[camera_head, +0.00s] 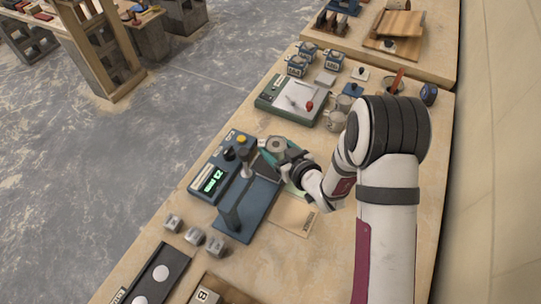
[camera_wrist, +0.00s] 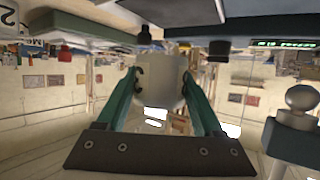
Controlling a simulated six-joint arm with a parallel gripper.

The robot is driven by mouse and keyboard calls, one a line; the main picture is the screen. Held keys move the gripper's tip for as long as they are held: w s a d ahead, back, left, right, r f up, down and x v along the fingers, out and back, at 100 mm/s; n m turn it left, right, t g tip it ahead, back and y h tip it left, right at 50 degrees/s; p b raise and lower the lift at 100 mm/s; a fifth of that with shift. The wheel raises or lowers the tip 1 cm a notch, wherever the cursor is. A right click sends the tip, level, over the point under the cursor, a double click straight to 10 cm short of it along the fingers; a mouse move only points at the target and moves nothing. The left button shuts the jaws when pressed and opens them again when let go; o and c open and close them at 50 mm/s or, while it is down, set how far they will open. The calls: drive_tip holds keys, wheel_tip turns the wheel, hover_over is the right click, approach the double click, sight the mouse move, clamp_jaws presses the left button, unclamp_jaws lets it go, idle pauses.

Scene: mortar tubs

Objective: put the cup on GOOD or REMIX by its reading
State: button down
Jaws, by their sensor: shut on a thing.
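My gripper (camera_head: 271,157) is above the bench beside a blue measuring stand (camera_head: 243,213). In the wrist view its teal fingers (camera_wrist: 162,95) are shut on a pale grey cup (camera_wrist: 160,75). The cup is mostly hidden by my gripper in the head view. A meter with a lit green display (camera_head: 213,181) stands left of the stand; its display also shows in the wrist view (camera_wrist: 281,43). Its digits are too small to read surely. A tan sheet (camera_head: 293,214) and a partly hidden pale green sheet (camera_head: 294,189) lie under my arm; their words are unreadable.
Grey cubes (camera_head: 195,236) sit near the front edge. Several blue-labelled containers (camera_head: 297,65) stand farther back. Bare bench (camera_head: 270,262) shows at the front right.

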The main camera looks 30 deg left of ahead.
drive_tip(key=f, duration=0.1)
drive_tip(key=a+f, duration=0.1)
drive_tip(key=f, duration=0.1)
drive_tip(key=shift+s+a+f, duration=0.1)
drive_tip(key=shift+a+f, duration=0.15)
drive_tip(key=shift+f, duration=0.5)
drive_tip(key=shift+f, duration=0.15)
drive_tip(key=shift+c, duration=0.2)
unclamp_jaws()
